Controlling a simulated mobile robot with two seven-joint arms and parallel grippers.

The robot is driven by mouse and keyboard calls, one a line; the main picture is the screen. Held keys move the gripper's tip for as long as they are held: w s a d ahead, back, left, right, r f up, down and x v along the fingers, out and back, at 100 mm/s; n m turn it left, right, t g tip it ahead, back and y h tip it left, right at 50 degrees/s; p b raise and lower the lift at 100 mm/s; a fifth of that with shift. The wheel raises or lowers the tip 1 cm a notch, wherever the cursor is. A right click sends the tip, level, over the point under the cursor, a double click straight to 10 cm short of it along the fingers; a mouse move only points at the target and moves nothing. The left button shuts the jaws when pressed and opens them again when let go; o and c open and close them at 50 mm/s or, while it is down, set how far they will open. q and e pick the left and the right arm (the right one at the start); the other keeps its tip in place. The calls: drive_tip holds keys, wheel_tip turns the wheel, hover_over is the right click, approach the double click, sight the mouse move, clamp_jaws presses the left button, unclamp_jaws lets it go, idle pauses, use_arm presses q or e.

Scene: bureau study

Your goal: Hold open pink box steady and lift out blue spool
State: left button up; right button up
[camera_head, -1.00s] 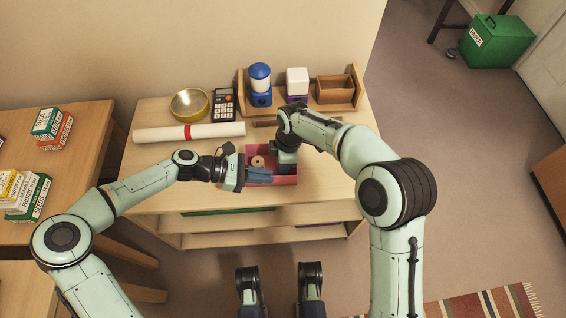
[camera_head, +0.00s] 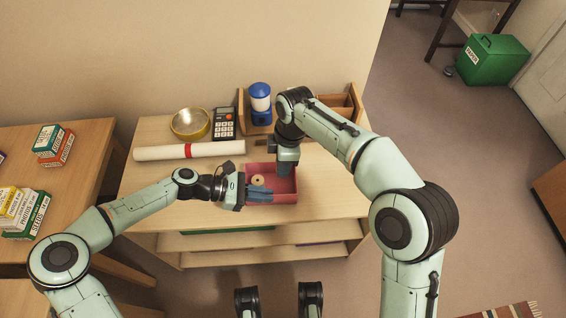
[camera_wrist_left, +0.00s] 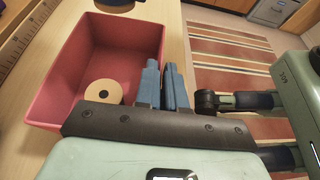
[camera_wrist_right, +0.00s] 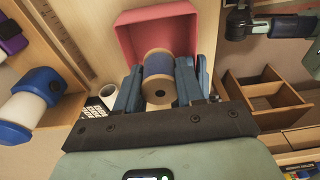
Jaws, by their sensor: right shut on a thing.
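The pink box (camera_head: 287,197) stands open on the wooden table. My right gripper (camera_head: 284,173) points down over the box's right part. In the right wrist view it is shut on the blue spool (camera_wrist_right: 158,68), which has wooden ends. Its fingers hide that spool in the head view. Another spool (camera_head: 257,181), with a tan end, sits inside the box at the left; its thread colour is hidden.
Behind the box lie a white roll with a red band (camera_head: 165,153), a brass bowl-like object (camera_head: 190,123) and a calculator (camera_head: 224,124). A blue and white lantern (camera_head: 260,103) and a wooden rack (camera_head: 335,108) stand at the back.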

use_arm(q)
drive_tip(key=o, duration=0.4)
drive_tip(key=v, duration=1.2)
